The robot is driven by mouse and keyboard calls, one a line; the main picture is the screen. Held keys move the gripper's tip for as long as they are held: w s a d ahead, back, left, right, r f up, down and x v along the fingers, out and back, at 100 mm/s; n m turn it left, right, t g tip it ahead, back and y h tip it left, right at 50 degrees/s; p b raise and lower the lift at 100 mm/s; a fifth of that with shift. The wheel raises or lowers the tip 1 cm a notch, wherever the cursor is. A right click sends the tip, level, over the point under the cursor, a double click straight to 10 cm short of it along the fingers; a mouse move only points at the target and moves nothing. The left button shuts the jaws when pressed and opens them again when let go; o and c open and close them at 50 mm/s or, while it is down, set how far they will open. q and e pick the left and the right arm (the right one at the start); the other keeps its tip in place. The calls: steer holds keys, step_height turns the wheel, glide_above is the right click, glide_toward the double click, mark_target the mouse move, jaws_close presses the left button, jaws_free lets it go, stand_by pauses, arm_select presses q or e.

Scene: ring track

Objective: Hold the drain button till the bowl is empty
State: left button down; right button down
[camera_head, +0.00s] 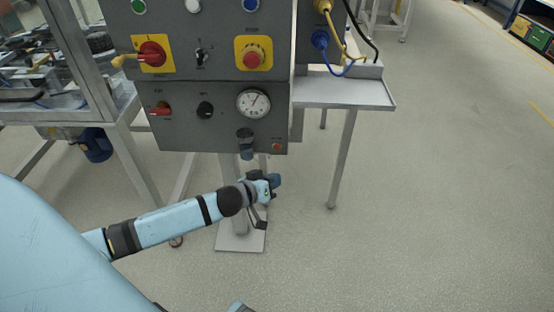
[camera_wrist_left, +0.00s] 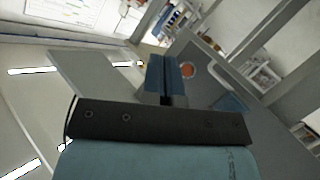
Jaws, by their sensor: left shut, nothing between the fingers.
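A small red button (camera_head: 277,146) sits low on the right of the grey control panel (camera_head: 225,135); a round orange-red button (camera_wrist_left: 188,70) shows in the left wrist view. A bowl (camera_head: 246,152), dark and bluish under a black cap, hangs beneath the pressure gauge (camera_head: 254,103). I cannot tell its liquid level. My left gripper (camera_head: 275,181) is just below the panel, under the red button and apart from it. In the left wrist view its blue fingers (camera_wrist_left: 163,75) are together with nothing between them, and the button is just right of the tips.
The panel also carries a red rotary handle (camera_head: 152,54), a red emergency stop (camera_head: 253,56) and black knobs. A grey side shelf (camera_head: 345,93) with a leg stands to the right. A post with a flat base plate (camera_head: 240,242) stands below. Floor to the right is clear.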

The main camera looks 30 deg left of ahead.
mark_target(277, 147)
stand_by(0.3)
